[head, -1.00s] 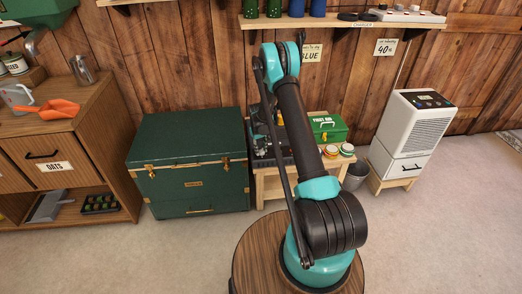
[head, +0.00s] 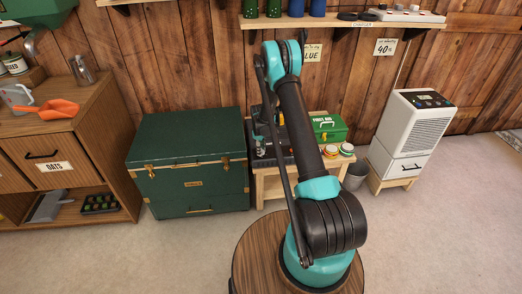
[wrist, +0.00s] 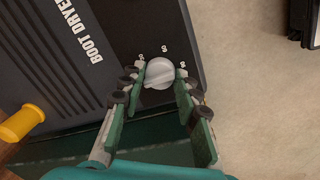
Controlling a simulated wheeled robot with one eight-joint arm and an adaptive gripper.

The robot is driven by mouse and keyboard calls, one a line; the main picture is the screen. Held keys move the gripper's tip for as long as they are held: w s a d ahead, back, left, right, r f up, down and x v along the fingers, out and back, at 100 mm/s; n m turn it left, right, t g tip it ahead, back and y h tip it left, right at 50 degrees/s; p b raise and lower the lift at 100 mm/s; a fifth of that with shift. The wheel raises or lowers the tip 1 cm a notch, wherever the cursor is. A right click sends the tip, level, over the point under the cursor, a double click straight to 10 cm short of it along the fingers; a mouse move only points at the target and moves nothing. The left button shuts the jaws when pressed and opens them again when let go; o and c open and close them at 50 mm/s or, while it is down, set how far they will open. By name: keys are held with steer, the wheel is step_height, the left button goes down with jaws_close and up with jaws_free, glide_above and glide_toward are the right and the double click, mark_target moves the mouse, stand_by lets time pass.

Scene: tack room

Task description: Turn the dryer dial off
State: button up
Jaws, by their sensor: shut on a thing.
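The boot dryer (wrist: 75,65) is a dark, ribbed unit lettered "BOOT DRYER" in the wrist view. Its light grey dial (wrist: 160,73) is round with a raised grip bar, near the dryer's edge, with small white marks around it. My gripper (wrist: 161,70) has one finger on each side of the dial and is shut on it. In the head view the dryer sits on a low wooden bench (head: 268,188), partly hidden by my arm. The words at the dial's marks are too small to read.
A green trunk (head: 188,165) stands left of the bench. A first aid box (head: 328,127) and tins (head: 346,149) are on the bench's right. A yellow handle (wrist: 20,124) lies near the dryer.

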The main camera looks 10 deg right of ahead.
stand_by(0.4)
steer(key=o, duration=1.1)
steer(key=shift+o, duration=0.2)
step_height(320, 180, up, 12)
steer(key=shift+s+a, duration=0.3)
steer(key=shift+s, duration=0.15)
